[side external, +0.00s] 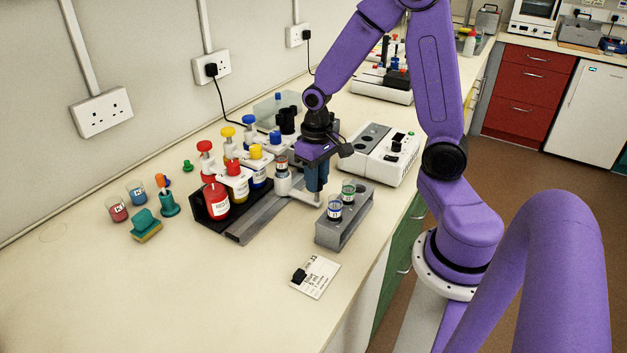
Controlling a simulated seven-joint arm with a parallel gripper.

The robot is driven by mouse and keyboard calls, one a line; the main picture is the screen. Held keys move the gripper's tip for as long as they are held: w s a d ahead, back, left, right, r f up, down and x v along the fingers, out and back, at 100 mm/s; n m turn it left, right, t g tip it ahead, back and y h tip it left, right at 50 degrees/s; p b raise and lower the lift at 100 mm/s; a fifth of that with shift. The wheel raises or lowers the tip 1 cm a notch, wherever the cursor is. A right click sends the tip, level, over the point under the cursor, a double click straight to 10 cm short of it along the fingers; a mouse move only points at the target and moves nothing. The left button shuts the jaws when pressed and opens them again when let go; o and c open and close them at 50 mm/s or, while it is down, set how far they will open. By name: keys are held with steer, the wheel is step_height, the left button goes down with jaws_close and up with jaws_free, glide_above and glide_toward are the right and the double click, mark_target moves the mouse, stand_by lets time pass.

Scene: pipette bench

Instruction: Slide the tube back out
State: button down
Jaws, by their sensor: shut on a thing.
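A small tube (281,164) with a dark top and a pale, orange-marked label stands upright in a white holder (283,184). The holder sits over a grey rail (250,229) beside the rack of coloured bottles. A pale arm (300,196) runs from the holder to the right, under my gripper. My gripper (316,191) points down, just right of the tube and apart from it. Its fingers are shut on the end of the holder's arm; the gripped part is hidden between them.
A grey rack (345,226) with two vials stands close right of my gripper. Red, yellow and blue bottles (236,181) stand left in a black base. A white device (378,150) is behind.

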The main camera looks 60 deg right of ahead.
steer(key=shift+w+d, duration=0.1)
steer(key=shift+d, duration=3.1)
steer(key=c, duration=0.8)
jaws_free()
steer(key=shift+d, duration=0.1)
steer(key=shift+c, duration=0.2)
steer(key=shift+r, duration=0.2)
step_height(320, 180, up, 17)
